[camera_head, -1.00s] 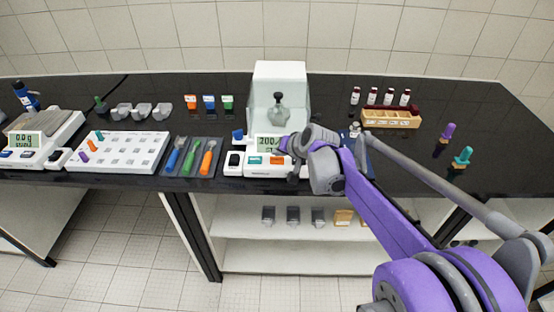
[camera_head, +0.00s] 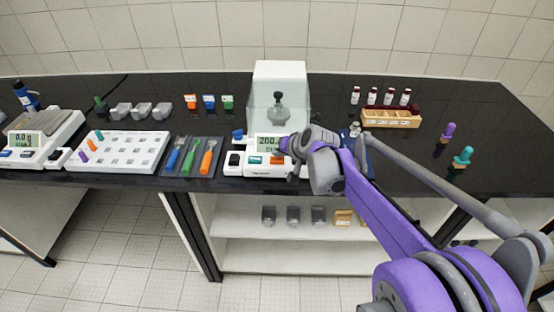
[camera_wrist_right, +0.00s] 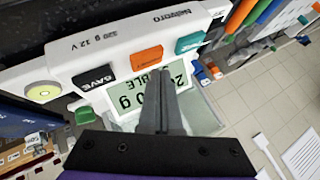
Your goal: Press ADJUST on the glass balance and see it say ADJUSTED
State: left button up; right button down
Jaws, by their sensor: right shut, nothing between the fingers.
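The glass balance (camera_head: 262,170) stands at the middle of the bench's front edge, with a clear draft shield (camera_head: 280,85) holding a stoppered flask (camera_head: 279,108). Its lit display partly shows in the head view and reads about 200; upside down in the right wrist view (camera_wrist_right: 128,92), it shows "0 g" and letters ending in "BLE". Its front has an orange button (camera_wrist_right: 146,59), a teal button (camera_wrist_right: 190,42) and a black button (camera_wrist_right: 95,78); I cannot read the orange and teal labels. My right gripper (camera_wrist_right: 160,72) is shut and empty, its fingertips over the display close to the orange button. Contact cannot be told.
Left of the balance lie coloured-handled tools (camera_head: 190,158) on a dark mat and a white rack (camera_head: 118,153). Another balance (camera_head: 40,138) stands at far left. A wooden vial rack (camera_head: 391,120) is behind my right arm.

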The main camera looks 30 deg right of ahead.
aim_at(279, 162)
pick_arm(q)
jog(key=shift+s+f, duration=0.1)
jog(key=shift+f, duration=0.1)
pick_arm(e)
jog(key=shift+f, duration=0.3)
pick_arm(q)
jog(key=shift+f+b, duration=0.3)
jog(key=shift+b, duration=0.05)
pick_arm(e)
jog(key=shift+f, duration=0.45)
pick_arm(q)
jog(key=shift+r, duration=0.1)
pick_arm(e)
jog(key=shift+r, duration=0.1)
pick_arm(q)
jog(key=shift+w+r+p, duration=0.2)
jog(key=shift+r+p, duration=0.45)
jog(key=shift+r, duration=0.05)
pick_arm(e)
jog(key=shift+r, duration=0.8)
